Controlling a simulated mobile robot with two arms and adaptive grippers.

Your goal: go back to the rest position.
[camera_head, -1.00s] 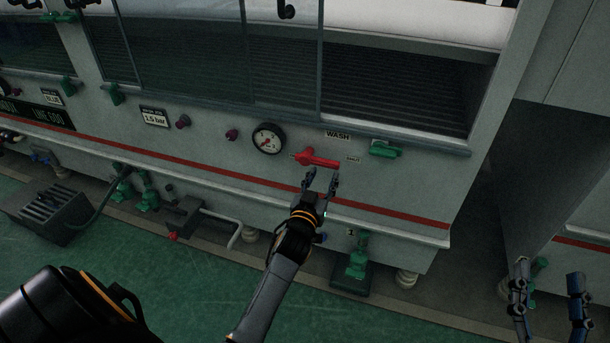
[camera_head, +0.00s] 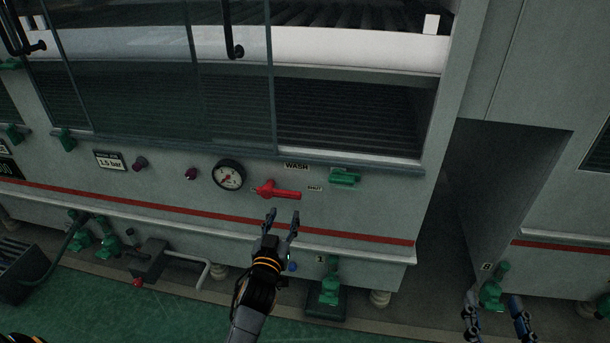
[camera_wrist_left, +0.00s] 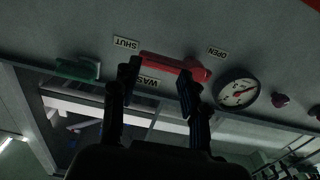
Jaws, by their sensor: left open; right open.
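My left gripper (camera_head: 283,219) is open and empty, just below the red wash valve handle (camera_head: 278,191) on the machine's front panel. In the left wrist view the red handle (camera_wrist_left: 172,63) shows beyond the two open fingers (camera_wrist_left: 158,80), with a gap between handle and fingers. The handle lies about level, its free end toward the SHUT label (camera_head: 315,188). My right gripper (camera_head: 497,318) is open and empty at the bottom right, in front of the floor by the second machine.
A round gauge (camera_head: 228,175) sits left of the handle and a green latch (camera_head: 344,177) to the right. A green floor valve (camera_head: 330,288) stands below. A dark gap (camera_head: 465,190) separates the two machines. Green floor lies in front.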

